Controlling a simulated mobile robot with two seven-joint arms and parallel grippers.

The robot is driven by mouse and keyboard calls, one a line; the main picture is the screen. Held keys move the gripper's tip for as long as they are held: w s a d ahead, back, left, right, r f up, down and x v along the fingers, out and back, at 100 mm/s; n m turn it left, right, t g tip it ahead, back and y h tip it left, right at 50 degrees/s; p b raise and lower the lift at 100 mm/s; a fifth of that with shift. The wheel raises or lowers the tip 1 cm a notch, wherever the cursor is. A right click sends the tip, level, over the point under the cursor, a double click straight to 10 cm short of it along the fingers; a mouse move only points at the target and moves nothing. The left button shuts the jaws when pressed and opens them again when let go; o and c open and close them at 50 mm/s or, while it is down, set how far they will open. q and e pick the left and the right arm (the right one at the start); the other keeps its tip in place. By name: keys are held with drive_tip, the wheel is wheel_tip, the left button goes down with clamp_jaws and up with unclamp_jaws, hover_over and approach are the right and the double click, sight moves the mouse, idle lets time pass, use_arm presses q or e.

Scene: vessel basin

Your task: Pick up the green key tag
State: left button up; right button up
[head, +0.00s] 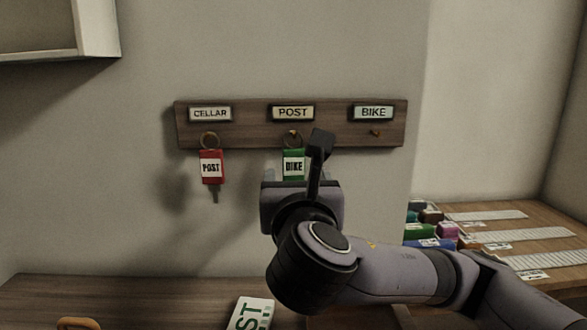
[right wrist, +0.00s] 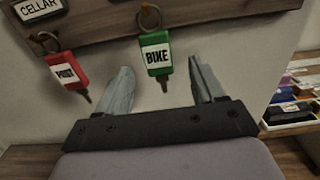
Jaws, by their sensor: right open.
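The green key tag (head: 293,164), labelled BIKE, hangs by its ring from the hook under the POST label on the wooden key rack (head: 240,130). My right gripper (head: 319,150) is in front of the rack and partly covers the tag's lower right in the head view. In the right wrist view the green key tag (right wrist: 156,55) shows between and beyond the two fingers of my open, empty right gripper (right wrist: 160,80). No contact with the tag is visible. My left gripper is not in view.
A red key tag (head: 212,167) labelled POST hangs under CELLAR, left of the green one. The BIKE hook (head: 376,133) is bare. A desk (head: 130,295) lies below with a white card (head: 250,314). A shelf (head: 90,30) is at upper left.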

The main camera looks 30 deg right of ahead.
sight(294, 171)
drive_tip(key=x, duration=0.5)
drive_tip(key=shift+w+f+p, duration=0.15)
drive_tip(key=shift+p, duration=0.25)
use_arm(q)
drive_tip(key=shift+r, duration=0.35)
use_arm(e)
drive_tip(key=shift+c, duration=0.3)
drive_tip(key=c, duration=1.1)
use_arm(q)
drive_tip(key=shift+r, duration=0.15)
use_arm(e)
drive_tip(key=shift+o, duration=0.2)
